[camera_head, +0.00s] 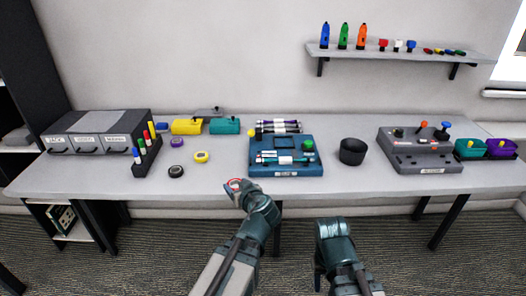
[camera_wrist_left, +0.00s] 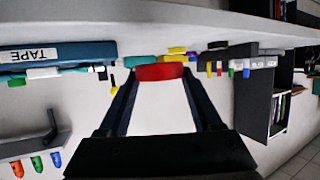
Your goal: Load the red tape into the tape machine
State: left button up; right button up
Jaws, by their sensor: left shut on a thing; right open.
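The red tape (camera_head: 234,183) is a small red ring at the front edge of the table in the head view. My left gripper (camera_head: 238,187) is shut on it; the left wrist view shows the red tape (camera_wrist_left: 160,72) between the two dark fingertips. The tape machine (camera_head: 286,172) is the blue unit on the table, behind and to the right of the left gripper. Its TAPE label (camera_wrist_left: 38,54) shows upside down in the left wrist view. My right gripper (camera_head: 331,232) is open, low in front of the table, its fingers mostly hidden.
Yellow (camera_head: 201,157), purple (camera_head: 177,142) and black (camera_head: 176,171) rolls lie left of the machine. A black cup (camera_head: 352,151) and a grey machine (camera_head: 420,152) stand to its right. The tabletop (camera_head: 225,170) between the rolls and the tape machine is clear.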

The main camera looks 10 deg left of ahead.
notch_tip(320, 180, up, 9)
jog(key=p, duration=0.8)
